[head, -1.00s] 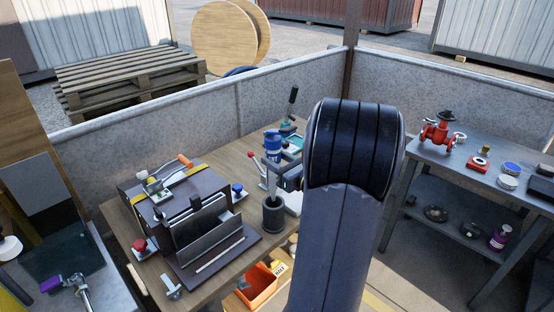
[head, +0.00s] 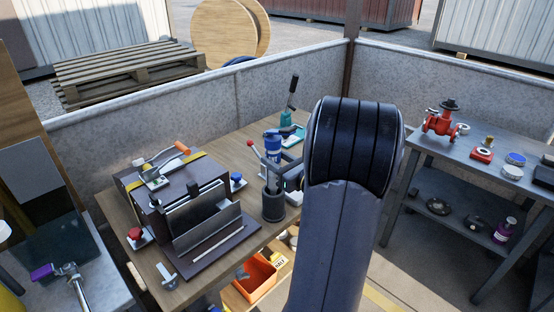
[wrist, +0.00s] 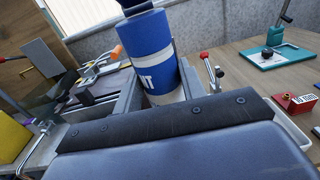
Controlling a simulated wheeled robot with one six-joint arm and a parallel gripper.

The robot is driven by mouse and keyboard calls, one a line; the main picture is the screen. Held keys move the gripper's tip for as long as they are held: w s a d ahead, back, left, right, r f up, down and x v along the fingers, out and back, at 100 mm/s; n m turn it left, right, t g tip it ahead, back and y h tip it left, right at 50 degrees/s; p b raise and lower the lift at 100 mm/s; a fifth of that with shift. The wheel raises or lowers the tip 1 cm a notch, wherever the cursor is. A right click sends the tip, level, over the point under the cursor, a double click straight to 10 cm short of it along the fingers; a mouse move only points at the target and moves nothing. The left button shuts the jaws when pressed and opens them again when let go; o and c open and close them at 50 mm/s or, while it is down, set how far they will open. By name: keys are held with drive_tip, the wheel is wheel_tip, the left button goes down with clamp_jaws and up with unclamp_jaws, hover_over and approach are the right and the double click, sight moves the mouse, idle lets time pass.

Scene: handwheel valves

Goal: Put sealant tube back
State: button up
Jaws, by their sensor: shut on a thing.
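The sealant tube (head: 273,150) is blue with a white band and a dark top. My gripper (head: 286,178) is shut on the tube from the right side, partly hidden behind my arm. The tube also shows in the wrist view (wrist: 150,58), leaning slightly in the picture, just beyond the dark edge of my gripper body. The cup is hidden there.
Left of the cup are a dark box with a slotted holder (head: 205,222) and a red knob (head: 135,235). A teal-based tool (head: 288,122) stands behind. An orange bin (head: 256,278) sits below. A metal bench with a red valve (head: 441,120) is right.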

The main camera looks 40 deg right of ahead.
drive_tip(key=shift+f+b, duration=2.3)
drive_tip(key=shift+f, duration=0.4)
drive_tip(key=o, duration=1.9)
drive_tip(key=shift+s, duration=0.1)
drive_tip(key=shift+s+d, duration=0.2)
drive_tip(key=shift+s, duration=4.7)
drive_tip(key=shift+s, duration=0.15)
drive_tip(key=s, duration=1)
drive_tip(key=shift+s+d, duration=0.2)
drive_tip(key=shift+s, duration=0.1)
drive_tip(key=shift+w+a, duration=0.2)
drive_tip(key=shift+w, duration=5.85)
